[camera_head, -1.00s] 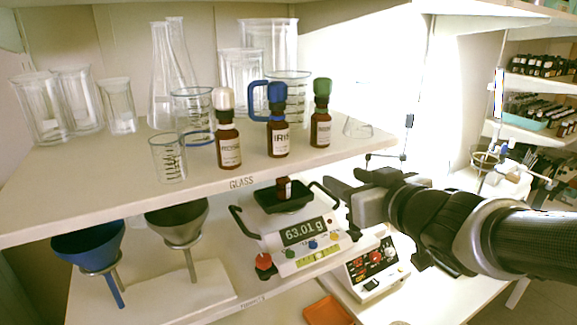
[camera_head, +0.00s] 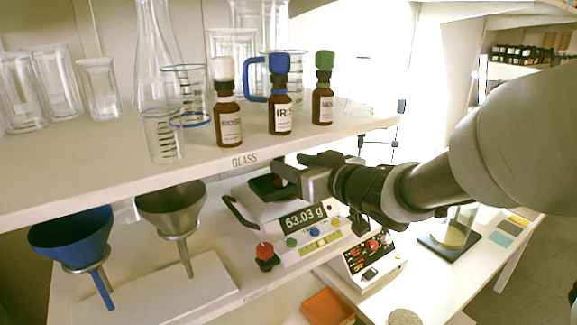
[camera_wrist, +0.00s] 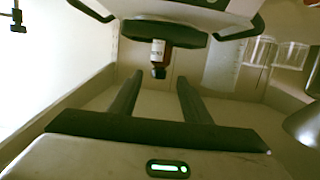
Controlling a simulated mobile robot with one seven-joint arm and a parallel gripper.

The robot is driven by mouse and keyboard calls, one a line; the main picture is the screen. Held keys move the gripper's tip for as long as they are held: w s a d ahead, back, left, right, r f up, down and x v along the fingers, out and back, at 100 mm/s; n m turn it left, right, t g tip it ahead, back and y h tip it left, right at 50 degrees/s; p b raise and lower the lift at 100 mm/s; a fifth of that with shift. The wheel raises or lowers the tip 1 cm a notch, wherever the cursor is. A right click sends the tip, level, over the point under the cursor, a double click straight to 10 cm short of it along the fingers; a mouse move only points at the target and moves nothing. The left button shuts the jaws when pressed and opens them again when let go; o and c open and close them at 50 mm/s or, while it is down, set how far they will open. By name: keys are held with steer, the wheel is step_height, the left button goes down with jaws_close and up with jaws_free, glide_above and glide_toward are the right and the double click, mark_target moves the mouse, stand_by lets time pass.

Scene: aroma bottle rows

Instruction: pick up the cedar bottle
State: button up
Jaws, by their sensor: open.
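A small brown bottle (camera_head: 279,182) with a pale label stands on the dark pan (camera_head: 262,190) of the balance, below the shelf. My gripper hides most of it in the head view. In the wrist view, which looks upside down, the bottle (camera_wrist: 158,48) shows its label and dark cap; the label is too small to read surely. No other bottle in view reads as cedar. My gripper (camera_head: 285,168) is at the pan, under the shelf edge. In the wrist view its fingers (camera_wrist: 160,78) are open and empty, pointing at the bottle, whose cap appears between the tips.
The shelf labelled GLASS (camera_head: 300,145) lies just above my gripper, with the rose (camera_head: 229,128), iris (camera_head: 281,115) and green-capped (camera_head: 323,105) bottles near its edge. The balance (camera_head: 305,235) reads 63.03 g. Funnels (camera_head: 170,208) stand left; another device (camera_head: 372,258) sits lower right.

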mark_target(283, 159)
steer(key=shift+b+x, duration=0.4)
steer(key=shift+x, duration=2.75)
steer(key=shift+d+r, duration=0.1)
steer(key=shift+r, duration=0.05)
steer(key=shift+c, duration=0.2)
jaws_close()
